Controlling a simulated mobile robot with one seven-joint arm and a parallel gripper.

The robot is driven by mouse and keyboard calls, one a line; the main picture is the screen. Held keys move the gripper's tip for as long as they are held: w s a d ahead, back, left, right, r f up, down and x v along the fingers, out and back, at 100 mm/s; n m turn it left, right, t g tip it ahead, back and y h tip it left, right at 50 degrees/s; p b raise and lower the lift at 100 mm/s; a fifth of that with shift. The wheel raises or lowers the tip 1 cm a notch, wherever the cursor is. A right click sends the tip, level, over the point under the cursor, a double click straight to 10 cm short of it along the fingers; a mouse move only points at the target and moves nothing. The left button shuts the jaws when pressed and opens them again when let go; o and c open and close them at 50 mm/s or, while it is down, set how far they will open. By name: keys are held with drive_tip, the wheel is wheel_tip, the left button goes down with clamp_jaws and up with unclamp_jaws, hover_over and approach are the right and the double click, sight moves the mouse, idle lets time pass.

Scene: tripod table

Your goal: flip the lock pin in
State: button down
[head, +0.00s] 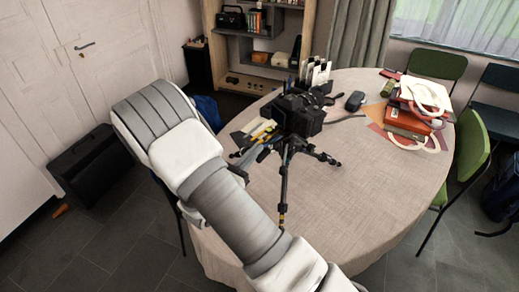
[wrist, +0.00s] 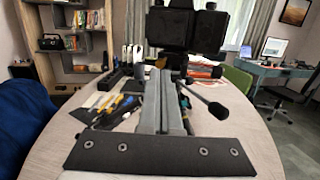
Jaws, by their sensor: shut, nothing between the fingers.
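A black camera (head: 297,115) sits on a small black tripod (head: 284,180) standing on the table. In the wrist view the camera (wrist: 187,30) is at the top, just beyond my fingers. My gripper (wrist: 160,74) is shut and empty, its grey fingers pointing at the tripod head below the camera. Whether the fingertips touch the head, I cannot tell. A black handle (wrist: 205,98) slants out to the right of the fingers. The lock pin cannot be made out; the fingers and the dark head may hide it.
The round table (head: 360,190) has a pale cloth, with free room at its front right. Pens and tools (wrist: 115,108) lie left of the fingers. Books and a bag (head: 412,112) lie at the right. A green chair (head: 474,155) stands beside the table.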

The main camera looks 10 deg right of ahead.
drive_tip(key=v, duration=1)
drive_tip(key=shift+a+b, duration=0.15)
drive_tip(key=shift+b, duration=0.25)
drive_tip(key=s+d+r+m+g+y, duration=0.4)
drive_tip(key=s+d+r+m+g, duration=0.5)
drive_tip(key=s+d+m+g, duration=0.5)
drive_tip(key=s+a+r+m+t+y, duration=0.5)
drive_tip(key=r+m+y, duration=0.4)
drive_tip(key=m, duration=0.3)
drive_tip(key=shift+s+a+r+t+y, duration=0.2)
drive_tip(key=shift+s+a+t+y, duration=0.15)
drive_tip(key=shift+s+t+y, duration=0.4)
drive_tip(key=shift+w, duration=0.15)
